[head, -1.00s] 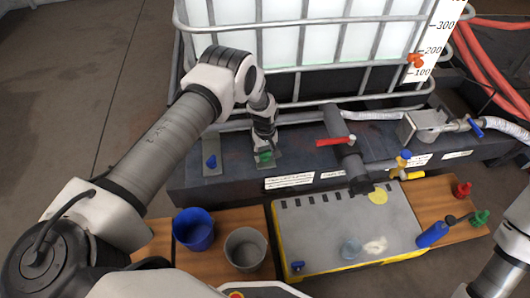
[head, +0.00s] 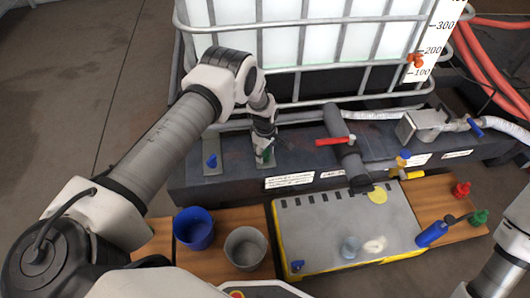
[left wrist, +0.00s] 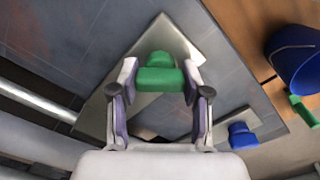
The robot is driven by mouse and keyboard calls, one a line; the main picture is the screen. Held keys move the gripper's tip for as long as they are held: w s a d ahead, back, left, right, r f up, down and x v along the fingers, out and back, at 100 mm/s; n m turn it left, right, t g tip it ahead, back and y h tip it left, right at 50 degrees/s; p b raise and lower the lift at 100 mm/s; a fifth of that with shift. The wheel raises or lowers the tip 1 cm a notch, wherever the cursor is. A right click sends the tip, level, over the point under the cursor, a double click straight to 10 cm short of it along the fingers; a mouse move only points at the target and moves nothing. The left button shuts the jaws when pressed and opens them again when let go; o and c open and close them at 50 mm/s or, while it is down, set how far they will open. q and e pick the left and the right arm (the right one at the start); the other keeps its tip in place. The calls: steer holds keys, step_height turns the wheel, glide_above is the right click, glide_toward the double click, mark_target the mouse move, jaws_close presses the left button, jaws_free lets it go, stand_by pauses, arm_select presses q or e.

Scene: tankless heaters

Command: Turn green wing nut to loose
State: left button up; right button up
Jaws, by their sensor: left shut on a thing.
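The green wing nut (head: 268,153) is on a metal plate on the dark base in front of the white tank. In the left wrist view the green wing nut (left wrist: 160,79) sits between the two fingers, over a light metal plate (left wrist: 178,42). My left gripper (head: 265,150) reaches down on it, and in the left wrist view my left gripper (left wrist: 160,76) is shut on its wide wing. In the head view the gripper hides most of the nut. My right gripper is out of view; only part of my right arm shows at the right edge.
A blue wing nut (head: 212,161) stands on a plate left of the green one. A pipe with a red handle (head: 331,141) is to the right. A blue bucket (head: 193,228) and a grey bucket (head: 245,248) stand in front, beside a grey-topped case (head: 320,228).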

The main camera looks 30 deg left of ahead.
mark_target(265, 151)
arm_select(q)
steer(key=o, duration=1.2)
steer(key=shift+c, duration=0.2)
step_height(265, 151, up, 12)
